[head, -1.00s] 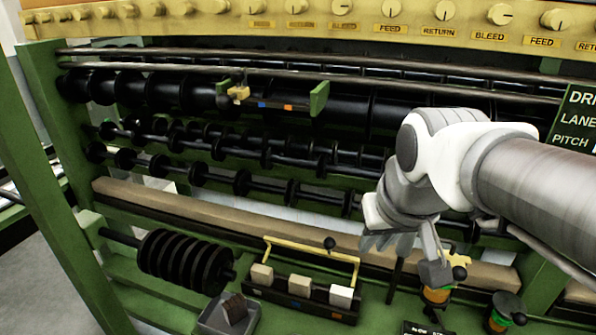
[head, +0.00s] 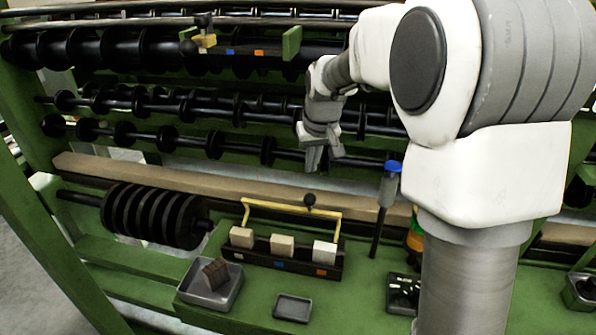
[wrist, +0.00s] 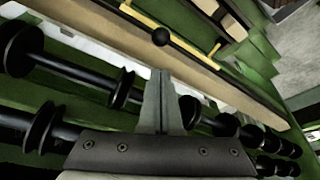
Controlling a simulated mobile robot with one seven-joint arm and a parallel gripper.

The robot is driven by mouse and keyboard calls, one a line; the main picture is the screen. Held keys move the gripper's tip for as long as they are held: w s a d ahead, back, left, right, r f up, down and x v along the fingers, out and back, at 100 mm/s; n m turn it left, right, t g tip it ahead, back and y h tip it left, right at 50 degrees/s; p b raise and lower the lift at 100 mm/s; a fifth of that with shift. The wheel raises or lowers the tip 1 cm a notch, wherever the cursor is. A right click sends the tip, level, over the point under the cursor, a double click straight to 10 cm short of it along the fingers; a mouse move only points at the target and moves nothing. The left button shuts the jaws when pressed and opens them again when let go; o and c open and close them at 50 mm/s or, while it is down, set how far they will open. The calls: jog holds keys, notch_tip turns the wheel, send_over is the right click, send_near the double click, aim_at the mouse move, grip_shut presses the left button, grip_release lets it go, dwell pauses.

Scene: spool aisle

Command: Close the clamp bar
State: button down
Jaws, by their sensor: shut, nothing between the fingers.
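The yellow clamp bar (head: 268,207) with a black ball knob (head: 309,200) stands raised behind a black holder (head: 300,262) with three cream blocks (head: 282,245) in it. The bar is apart from the blocks' tops. My gripper (head: 316,163) hangs above and behind the bar, in front of the spool rods, touching neither bar nor knob. In the wrist view my gripper (wrist: 162,98) has its fingers together and empty. The yellow bar (wrist: 190,47) and knob (wrist: 161,37) show beyond the fingertips there.
A blue-topped post (head: 387,190) stands right of the holder. Black discs on a rod (head: 150,215) lie to the left. A grey tray with a brown block (head: 213,280) and a small dark dish (head: 293,307) sit in front. A wooden beam (head: 180,184) runs behind the bar.

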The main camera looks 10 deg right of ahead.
jog(key=b+x, duration=0.1)
jog(key=x, duration=0.9)
jog(key=shift+s+b, duration=0.2)
jog(key=shift+b, duration=0.35)
jog(key=shift+s+a+r, duration=0.1)
jog(key=shift+s, duration=0.1)
